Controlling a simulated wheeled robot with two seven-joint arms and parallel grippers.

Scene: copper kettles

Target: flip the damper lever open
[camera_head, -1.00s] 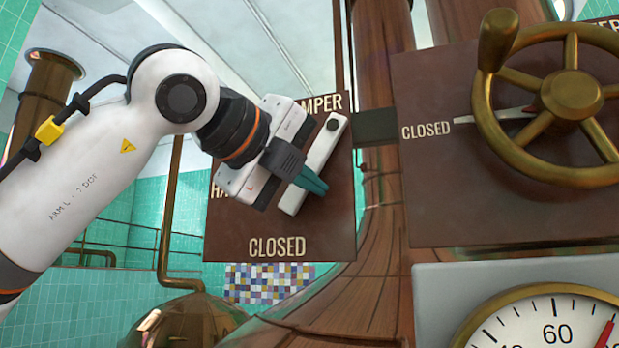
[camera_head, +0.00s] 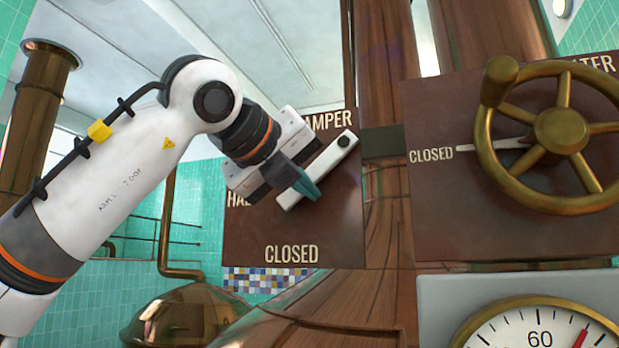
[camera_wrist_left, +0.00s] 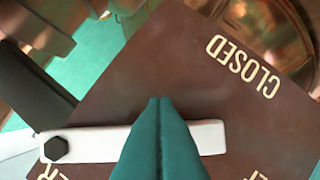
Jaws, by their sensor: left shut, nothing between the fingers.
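The damper lever (camera_head: 322,168) is a white bar with a dark hexagonal pivot at its upper right end, on a brown damper panel (camera_head: 290,232). It slants from the pivot down to the lower left, its free end between the CLOSED and HALF labels. My left gripper (camera_head: 312,194) is shut and empty, its teal fingertips at the lever's lower part. In the left wrist view the lever (camera_wrist_left: 95,144) lies crosswise behind the shut teal fingers (camera_wrist_left: 160,105), which hide part of it. I cannot tell whether they touch it. My right gripper is not in view.
A brass handwheel (camera_head: 562,132) on a second brown panel (camera_head: 435,210) stands to the right, its pointer near CLOSED. A white-faced gauge (camera_head: 540,330) is below it. A copper dome (camera_head: 180,315) is at lower left, and a copper pipe (camera_head: 40,130) at far left.

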